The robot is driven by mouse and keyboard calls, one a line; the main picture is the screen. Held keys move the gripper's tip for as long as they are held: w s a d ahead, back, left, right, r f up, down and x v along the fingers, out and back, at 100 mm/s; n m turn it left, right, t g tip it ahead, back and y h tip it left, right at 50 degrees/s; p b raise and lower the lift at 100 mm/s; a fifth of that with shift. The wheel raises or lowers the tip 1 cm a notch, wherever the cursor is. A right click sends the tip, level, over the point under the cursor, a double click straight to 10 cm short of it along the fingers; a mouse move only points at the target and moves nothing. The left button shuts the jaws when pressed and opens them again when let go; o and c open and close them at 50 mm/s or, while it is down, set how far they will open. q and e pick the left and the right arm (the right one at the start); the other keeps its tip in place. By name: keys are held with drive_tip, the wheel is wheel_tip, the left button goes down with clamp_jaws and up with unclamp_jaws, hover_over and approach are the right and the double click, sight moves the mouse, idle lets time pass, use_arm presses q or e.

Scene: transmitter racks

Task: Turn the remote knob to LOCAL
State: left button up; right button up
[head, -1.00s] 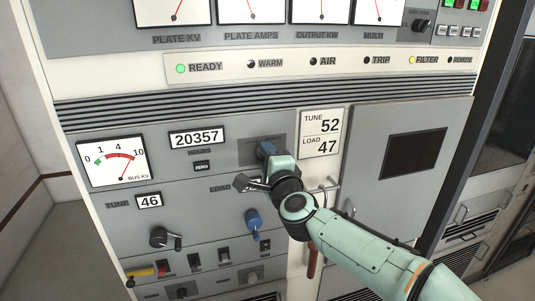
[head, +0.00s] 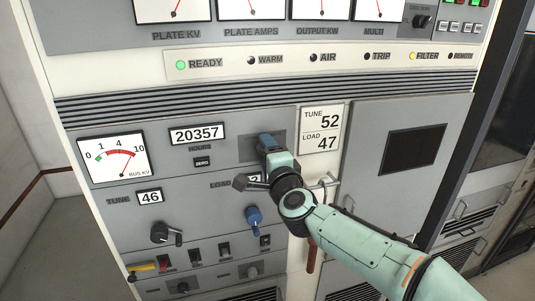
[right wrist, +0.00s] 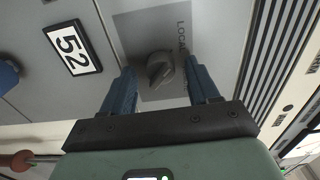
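The remote knob (right wrist: 160,70) is a dark grey rotary knob on a lighter grey plate, with the word LOCAL printed beside it in the right wrist view. My right gripper (right wrist: 159,66) is open, with one blue finger on each side of the knob. Gaps show between the fingers and the knob, so it is not clamped. In the head view my right gripper (head: 266,141) is in front of the knob's plate (head: 246,150) and hides the knob. Which position the knob points to is hard to tell. My left gripper is not in view.
A tune and load card (head: 321,129) is right of the gripper. Below are a blue knob (head: 254,216), a crank knob (head: 163,233) and several switches. A door handle (head: 328,185) stands out close to my right arm. The load counter (right wrist: 73,46) also shows in the wrist view.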

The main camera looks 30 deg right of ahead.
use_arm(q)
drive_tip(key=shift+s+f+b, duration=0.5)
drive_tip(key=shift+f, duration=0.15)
use_arm(e)
drive_tip(key=v, duration=1.3)
drive_tip(key=shift+s, duration=0.2)
drive_tip(key=shift+a, duration=0.1)
